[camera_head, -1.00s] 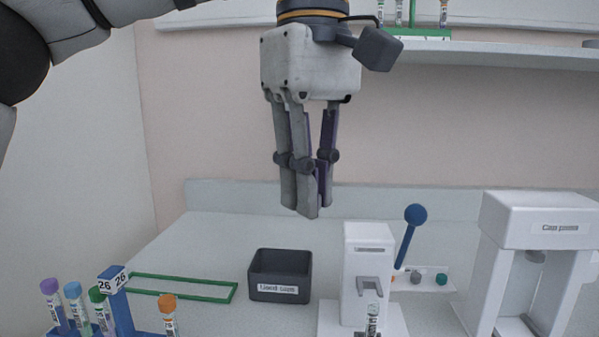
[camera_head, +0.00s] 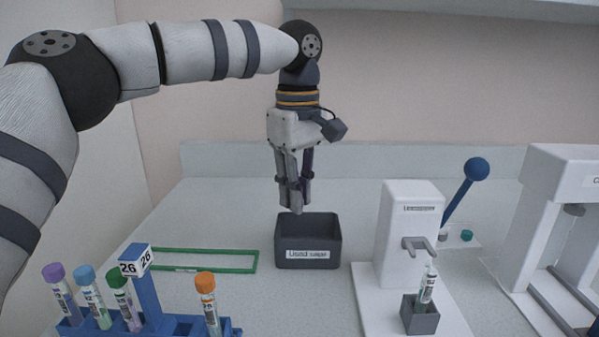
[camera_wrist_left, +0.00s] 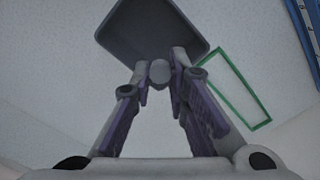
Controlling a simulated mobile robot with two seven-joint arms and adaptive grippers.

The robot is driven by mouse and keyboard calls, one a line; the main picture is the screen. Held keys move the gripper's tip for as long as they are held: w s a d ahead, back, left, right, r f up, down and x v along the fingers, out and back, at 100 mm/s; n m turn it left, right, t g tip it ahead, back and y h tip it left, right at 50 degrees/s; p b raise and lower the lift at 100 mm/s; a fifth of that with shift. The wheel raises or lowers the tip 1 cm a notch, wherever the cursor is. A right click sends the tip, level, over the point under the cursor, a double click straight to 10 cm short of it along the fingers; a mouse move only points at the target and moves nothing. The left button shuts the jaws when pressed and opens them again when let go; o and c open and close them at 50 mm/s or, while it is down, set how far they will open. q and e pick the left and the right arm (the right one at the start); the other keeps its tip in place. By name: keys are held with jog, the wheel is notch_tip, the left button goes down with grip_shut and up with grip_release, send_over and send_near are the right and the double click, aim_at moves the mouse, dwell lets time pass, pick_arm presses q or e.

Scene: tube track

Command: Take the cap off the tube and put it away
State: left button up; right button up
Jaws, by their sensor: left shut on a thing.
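My left gripper (camera_head: 296,208) points straight down over the dark used-caps bin (camera_head: 307,260), its fingertips just above the bin's rim in the head view. In the left wrist view its fingers (camera_wrist_left: 160,80) are shut on a small round grey cap (camera_wrist_left: 160,72). The bin (camera_wrist_left: 150,30) lies beyond the fingertips there. A clear tube (camera_head: 428,286) with a label stands upright in a grey block (camera_head: 420,319) under the fork of the white decapper (camera_head: 408,230). No coloured cap shows on it. My right gripper is not in view.
A blue rack (camera_head: 190,324) with several capped tubes stands at front left, with a "26" sign. A green frame (camera_head: 200,251) lies flat behind it. The blue-knobbed lever (camera_head: 476,169) and a white press (camera_head: 560,200) are at right. The table around the bin is mostly clear.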

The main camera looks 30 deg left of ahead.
pick_arm(q)
notch_tip(320, 180, down, 2)
jog(key=o, duration=0.8)
notch_tip(320, 180, up, 12)
jog(key=shift+r, duration=0.1)
dwell(0.4)
